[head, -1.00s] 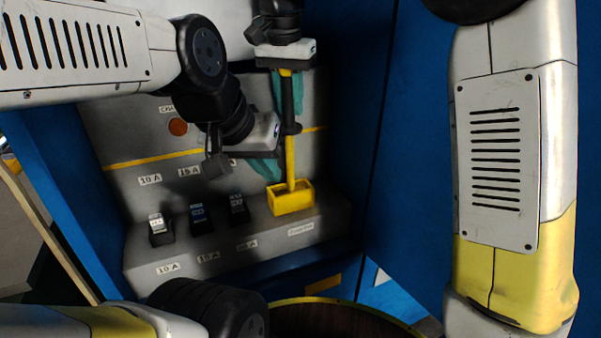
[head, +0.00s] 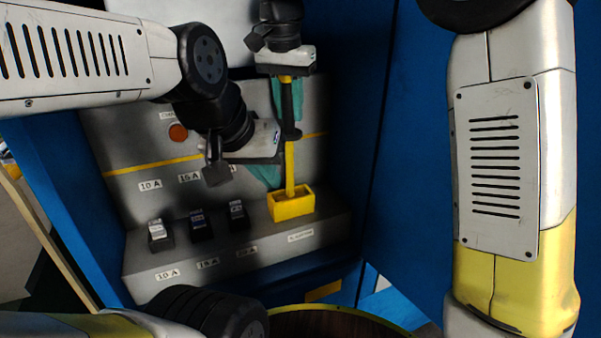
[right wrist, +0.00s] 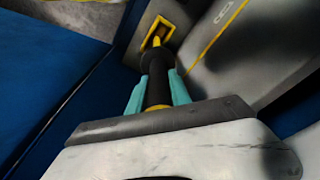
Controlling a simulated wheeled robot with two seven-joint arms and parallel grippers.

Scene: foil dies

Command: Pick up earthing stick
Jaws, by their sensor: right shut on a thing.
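The earthing stick (head: 290,165) is a yellow rod with a black grip and collar. It stands upright with its lower end in a yellow box-shaped holder (head: 292,206) on the grey ledge. My right gripper (head: 287,98) is shut on its black upper part, above the collar. In the right wrist view, the teal fingers (right wrist: 157,92) lie on either side of the black grip, and the rod runs into the holder (right wrist: 157,30). My left gripper (head: 264,175) is lower, just left of the rod; one teal finger shows, and its opening is hidden.
Several small fuse-like blocks (head: 201,225) with printed labels stand on the ledge left of the holder. A round orange-red button (head: 178,133) is on the back panel. Blue cabinet walls (head: 420,170) close in both sides. A round brown surface (head: 325,325) lies below in front.

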